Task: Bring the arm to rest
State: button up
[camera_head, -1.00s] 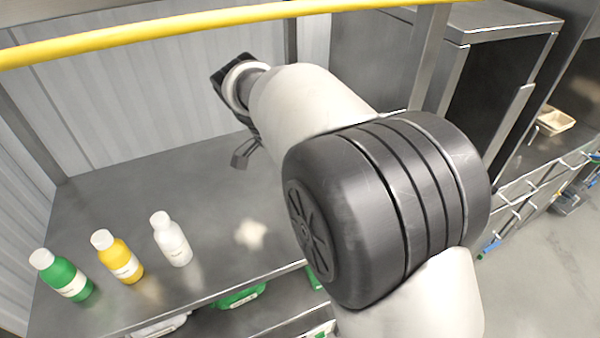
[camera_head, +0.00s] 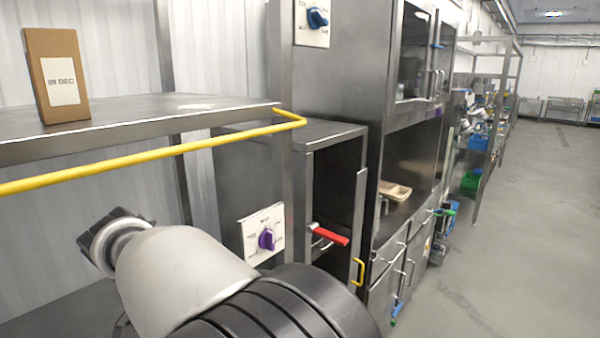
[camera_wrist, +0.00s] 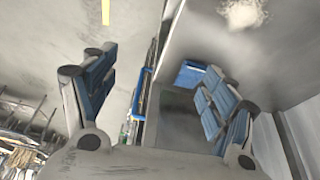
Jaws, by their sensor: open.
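My arm reaches up from the bottom of the head view, its wrist end at the lower left in front of the wall. In the head view the gripper is mostly hidden by my arm. Below the fingers, the wrist view shows a grey metal surface (camera_wrist: 205,50) with a pale patch (camera_wrist: 243,13) and the floor (camera_wrist: 60,30).
A steel shelf (camera_head: 225,107) with a yellow rail (camera_head: 150,156) carries a cardboard box (camera_head: 56,75) above my arm. A cabinet with a purple knob (camera_head: 267,239) and a red handle (camera_head: 330,234) stands right of my wrist. A beige tray (camera_head: 395,190) sits farther back. Open floor (camera_head: 510,240) lies right.

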jog(key=s+d+r+n+y, duration=0.15)
jog(key=d+r, duration=0.25)
jog(key=d, duration=0.7)
jog(key=s+d+r+n, duration=0.2)
jog(key=s+d+r, duration=0.1)
jog(key=d, duration=0.9)
jog(key=s+d+f+n, duration=0.2)
jog(key=s+d, duration=0.3)
jog(key=s, duration=0.2)
jog(key=s+d+f+n+t+y, duration=0.1)
jog(key=s+d+f+n, duration=0.1)
jog(key=s+d, duration=0.4)
jog(key=shift+s+d+f, duration=0.15)
jog(key=shift+s+f, duration=0.25)
jog(key=shift+s, duration=0.8)
jog(key=shift+o, duration=0.4)
